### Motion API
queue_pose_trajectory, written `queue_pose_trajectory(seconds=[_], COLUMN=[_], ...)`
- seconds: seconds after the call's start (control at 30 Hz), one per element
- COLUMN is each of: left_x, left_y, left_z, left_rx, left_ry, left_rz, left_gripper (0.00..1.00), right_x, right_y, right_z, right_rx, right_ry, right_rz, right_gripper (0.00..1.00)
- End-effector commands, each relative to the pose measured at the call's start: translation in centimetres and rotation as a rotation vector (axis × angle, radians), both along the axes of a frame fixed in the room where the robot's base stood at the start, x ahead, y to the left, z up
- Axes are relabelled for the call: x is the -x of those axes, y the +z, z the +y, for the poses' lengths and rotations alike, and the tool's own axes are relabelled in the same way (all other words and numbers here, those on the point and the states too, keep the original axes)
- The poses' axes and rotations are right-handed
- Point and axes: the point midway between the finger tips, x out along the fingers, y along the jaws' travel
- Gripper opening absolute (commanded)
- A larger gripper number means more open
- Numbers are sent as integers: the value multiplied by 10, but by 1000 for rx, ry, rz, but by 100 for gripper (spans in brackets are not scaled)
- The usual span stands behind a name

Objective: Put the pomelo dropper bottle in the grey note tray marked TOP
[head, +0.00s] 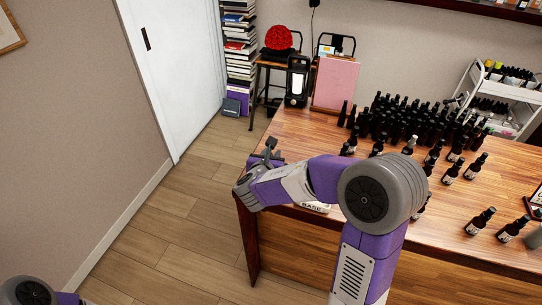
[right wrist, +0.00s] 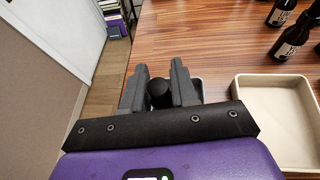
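My right gripper (head: 268,156) is over the table's left end. In the right wrist view its two fingers (right wrist: 158,88) stand on either side of a black dropper cap (right wrist: 158,95), seen from above, and appear closed against it. The bottle's label is hidden, so I cannot tell whether it is the pomelo one. A grey rim (right wrist: 197,86), perhaps the note tray, shows just behind the right finger. Its marking is hidden, and I cannot tell whether the bottle touches it. My left gripper is not in view.
A pale tray (right wrist: 236,100) stands right of the gripper; its BASE label (head: 313,207) shows beneath my arm. Many dark dropper bottles (head: 410,120) crowd the table's back and right. A pink board (head: 335,82) and black lantern (head: 297,82) stand at the back left.

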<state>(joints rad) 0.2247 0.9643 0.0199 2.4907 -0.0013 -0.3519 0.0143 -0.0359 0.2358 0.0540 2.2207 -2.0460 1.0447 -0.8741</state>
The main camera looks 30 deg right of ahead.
Motion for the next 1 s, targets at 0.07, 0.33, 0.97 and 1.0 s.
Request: queue_pose_trajectory(seconds=[0.07, 0.33, 0.97, 1.0], left_x=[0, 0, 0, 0], left_y=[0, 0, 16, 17], left_z=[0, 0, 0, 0], left_rx=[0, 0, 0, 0], left_ry=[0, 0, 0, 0], left_rz=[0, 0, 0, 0], left_gripper=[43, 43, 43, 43], right_x=[0, 0, 57, 62], right_y=[0, 0, 37, 40], right_z=[0, 0, 53, 57], right_rx=[0, 0, 1, 0], right_ry=[0, 0, 5, 4], right_rz=[0, 0, -1, -1], right_gripper=[38, 53, 53, 53])
